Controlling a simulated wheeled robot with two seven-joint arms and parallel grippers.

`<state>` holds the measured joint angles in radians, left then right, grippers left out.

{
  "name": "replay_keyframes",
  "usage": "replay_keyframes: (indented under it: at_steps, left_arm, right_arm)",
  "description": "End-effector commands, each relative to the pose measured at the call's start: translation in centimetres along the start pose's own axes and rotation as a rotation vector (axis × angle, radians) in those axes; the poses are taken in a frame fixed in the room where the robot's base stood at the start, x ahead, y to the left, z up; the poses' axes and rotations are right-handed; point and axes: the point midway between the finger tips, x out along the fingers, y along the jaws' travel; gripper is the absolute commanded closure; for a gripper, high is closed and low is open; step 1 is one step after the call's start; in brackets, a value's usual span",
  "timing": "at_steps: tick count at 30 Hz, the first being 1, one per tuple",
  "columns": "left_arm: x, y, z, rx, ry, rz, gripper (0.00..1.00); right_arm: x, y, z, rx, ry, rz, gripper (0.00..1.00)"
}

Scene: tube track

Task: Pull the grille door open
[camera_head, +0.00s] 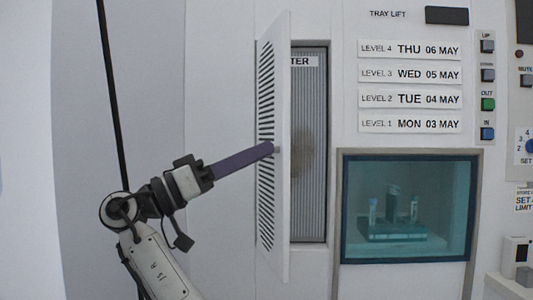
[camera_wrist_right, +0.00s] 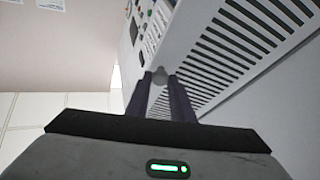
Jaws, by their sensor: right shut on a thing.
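The white slatted grille door (camera_head: 268,200) stands swung outward from its opening in the wall panel, at an angle in the head view. In the right wrist view the grille door (camera_wrist_right: 235,50) fills the upper right. My right gripper (camera_head: 272,149) is at the door's face at about mid height. Its two dark purple fingers (camera_wrist_right: 168,88) are shut on a small grey knob (camera_wrist_right: 159,75) on the door. In the head view the fingers hide most of the knob. My left gripper is in neither view.
Behind the door a grey ribbed filter panel (camera_head: 312,180) shows in the opening. To the right are level labels (camera_head: 410,85), several buttons (camera_head: 487,75) and a teal window (camera_head: 405,208) with a tray of tubes behind it. The wall left of the door is plain.

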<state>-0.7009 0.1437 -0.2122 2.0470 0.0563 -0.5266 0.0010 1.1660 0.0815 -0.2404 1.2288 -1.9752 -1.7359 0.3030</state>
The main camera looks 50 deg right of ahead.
Motion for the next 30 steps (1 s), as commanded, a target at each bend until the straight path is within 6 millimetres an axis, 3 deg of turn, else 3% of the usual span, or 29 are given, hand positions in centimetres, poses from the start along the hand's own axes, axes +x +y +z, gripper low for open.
replay_keyframes:
  at_steps: [13, 14, 15, 25, 30]
  left_arm:
    - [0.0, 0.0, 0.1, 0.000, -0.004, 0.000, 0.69]
    - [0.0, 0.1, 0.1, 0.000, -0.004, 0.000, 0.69]
    - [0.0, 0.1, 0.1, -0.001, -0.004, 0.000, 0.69]
    - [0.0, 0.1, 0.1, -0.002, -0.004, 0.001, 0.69]
    - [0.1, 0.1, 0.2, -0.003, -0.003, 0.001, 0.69]
  right_arm:
    - [-0.2, 0.0, -0.1, 0.002, -0.003, 0.003, 1.00]
    - [-0.2, 0.0, -0.1, 0.002, -0.003, 0.003, 0.76]
    - [-0.2, 0.0, -0.1, 0.002, -0.003, 0.003, 0.71]
    - [-0.5, 0.0, -0.1, 0.000, -0.002, 0.002, 0.71]
    - [-2.8, -0.1, -0.1, -0.001, 0.000, -0.001, 0.71]
